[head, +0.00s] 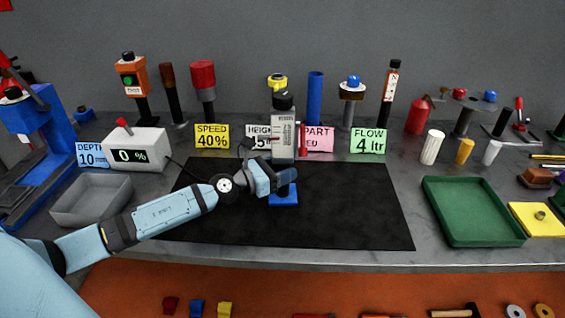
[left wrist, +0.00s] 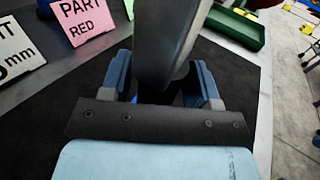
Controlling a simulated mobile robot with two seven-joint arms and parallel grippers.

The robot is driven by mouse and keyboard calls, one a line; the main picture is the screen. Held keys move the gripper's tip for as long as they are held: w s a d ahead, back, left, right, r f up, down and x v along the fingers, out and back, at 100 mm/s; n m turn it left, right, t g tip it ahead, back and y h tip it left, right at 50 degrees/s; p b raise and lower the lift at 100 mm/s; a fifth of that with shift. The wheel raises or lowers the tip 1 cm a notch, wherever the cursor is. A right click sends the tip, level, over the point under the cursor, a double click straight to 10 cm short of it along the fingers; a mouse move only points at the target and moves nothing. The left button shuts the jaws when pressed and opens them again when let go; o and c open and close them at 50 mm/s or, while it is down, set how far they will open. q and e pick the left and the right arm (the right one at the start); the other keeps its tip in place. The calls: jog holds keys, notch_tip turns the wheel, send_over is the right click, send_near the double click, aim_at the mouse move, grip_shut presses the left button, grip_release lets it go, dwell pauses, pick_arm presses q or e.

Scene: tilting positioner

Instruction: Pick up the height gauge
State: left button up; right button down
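In the left wrist view the grey column (left wrist: 168,40) rises between the two blue fingers of my left gripper (left wrist: 162,85). The fingers are spread around it, with a dark gap on the right finger's side. The column's lower part is partly hidden by the gripper. My right gripper is not in view.
The black mat (head: 350,215) is otherwise clear. A grey tray (head: 92,200) and a white box reading 0 % (head: 137,150) lie left. A green tray (head: 470,238) lies right. Sign cards, including a pink one (head: 318,139), and several tools stand behind the gauge.

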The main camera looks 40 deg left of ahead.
pick_arm(q)
jog(key=shift+r, duration=0.1)
grip_shut()
